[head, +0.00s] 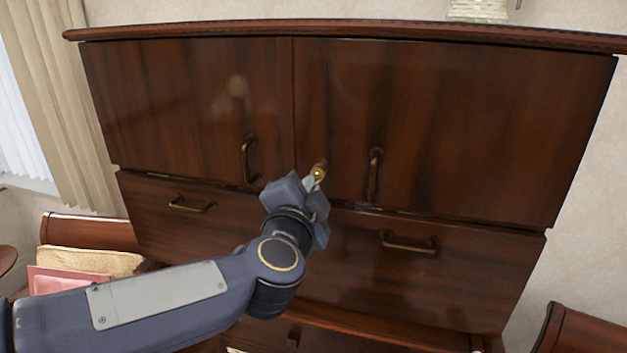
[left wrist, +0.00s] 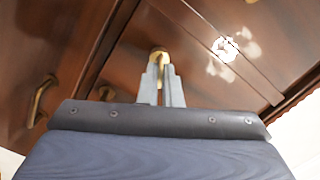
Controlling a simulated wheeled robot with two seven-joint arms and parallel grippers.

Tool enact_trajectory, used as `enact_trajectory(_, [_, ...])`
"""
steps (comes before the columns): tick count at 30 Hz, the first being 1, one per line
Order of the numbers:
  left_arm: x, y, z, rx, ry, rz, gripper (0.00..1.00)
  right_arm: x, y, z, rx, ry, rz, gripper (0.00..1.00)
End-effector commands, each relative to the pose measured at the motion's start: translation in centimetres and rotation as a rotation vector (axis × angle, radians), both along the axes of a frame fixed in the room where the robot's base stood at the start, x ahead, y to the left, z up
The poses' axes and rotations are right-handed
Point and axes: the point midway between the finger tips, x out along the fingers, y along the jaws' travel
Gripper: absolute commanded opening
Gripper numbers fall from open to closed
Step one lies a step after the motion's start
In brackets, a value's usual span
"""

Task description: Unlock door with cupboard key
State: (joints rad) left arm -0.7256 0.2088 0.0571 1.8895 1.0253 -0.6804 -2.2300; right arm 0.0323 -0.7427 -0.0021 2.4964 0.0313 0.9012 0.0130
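The dark wooden cupboard has a left door (head: 190,90) and a right door (head: 460,120) that are shut, meeting at a vertical seam. My left gripper (head: 312,182) is at the lower left corner of the right door, close to the seam. Its fingers are close together in the left wrist view (left wrist: 160,86), shut on a small brass key (left wrist: 158,55). The key (head: 319,170) touches or nearly touches the door front. Its tip and the keyhole are hidden, so I cannot tell how deep it sits. My right gripper is not in view.
Brass handles stand out on the left door (head: 248,160) and right door (head: 374,175). Drawers with handles (head: 408,243) lie below. A chair with cushions (head: 90,262) is at the lower left, and another wooden piece (head: 585,332) at the lower right.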

Motion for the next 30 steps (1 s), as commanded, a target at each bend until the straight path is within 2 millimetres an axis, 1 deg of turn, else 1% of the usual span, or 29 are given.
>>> enact_trajectory(1, [-0.02,-0.03,0.01,0.04,-0.014,0.0,0.0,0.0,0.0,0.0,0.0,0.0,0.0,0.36])
enact_trajectory(3, [0.0,-0.01,0.03,0.067,-0.022,0.001,0.0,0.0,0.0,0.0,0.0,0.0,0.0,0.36])
enact_trajectory(10, [0.0,0.0,0.01,0.076,-0.026,0.0,0.0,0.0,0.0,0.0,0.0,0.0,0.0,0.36])
enact_trajectory(16, [-0.01,-0.02,-0.06,0.264,-0.085,0.0,0.0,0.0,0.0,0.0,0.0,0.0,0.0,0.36])
enact_trajectory(24, [-0.01,-0.02,-0.06,0.286,-0.093,0.0,0.0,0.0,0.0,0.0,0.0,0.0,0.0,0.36])
enact_trajectory(30, [-0.01,-0.04,-0.1,0.474,-0.153,0.0,0.0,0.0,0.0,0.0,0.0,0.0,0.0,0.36])
